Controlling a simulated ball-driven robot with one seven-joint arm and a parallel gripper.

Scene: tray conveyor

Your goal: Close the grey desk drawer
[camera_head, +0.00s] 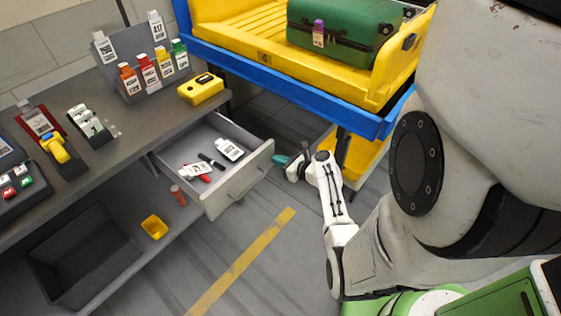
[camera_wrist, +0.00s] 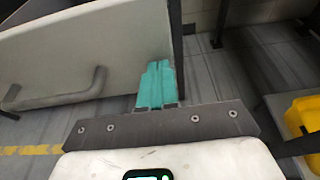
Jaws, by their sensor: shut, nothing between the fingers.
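The grey desk drawer (camera_head: 239,182) stands pulled out from under the desk top in the head view. Inside it lie white tags, a black marker-like item and a red item. Its front panel (camera_wrist: 95,50) and bar handle (camera_wrist: 62,94) fill the left of the wrist view. My gripper (camera_head: 281,160) is at the right end of the drawer front, with its teal fingers together and empty. In the wrist view the teal fingers (camera_wrist: 156,84) overlap the right edge of the front panel. I cannot tell whether they touch it.
The grey desk (camera_head: 90,165) carries tag holders and a yellow device (camera_head: 201,89). A blue-framed conveyor (camera_head: 285,72) with a yellow tray and green suitcase (camera_head: 340,32) stands behind. Floor before the drawer is clear.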

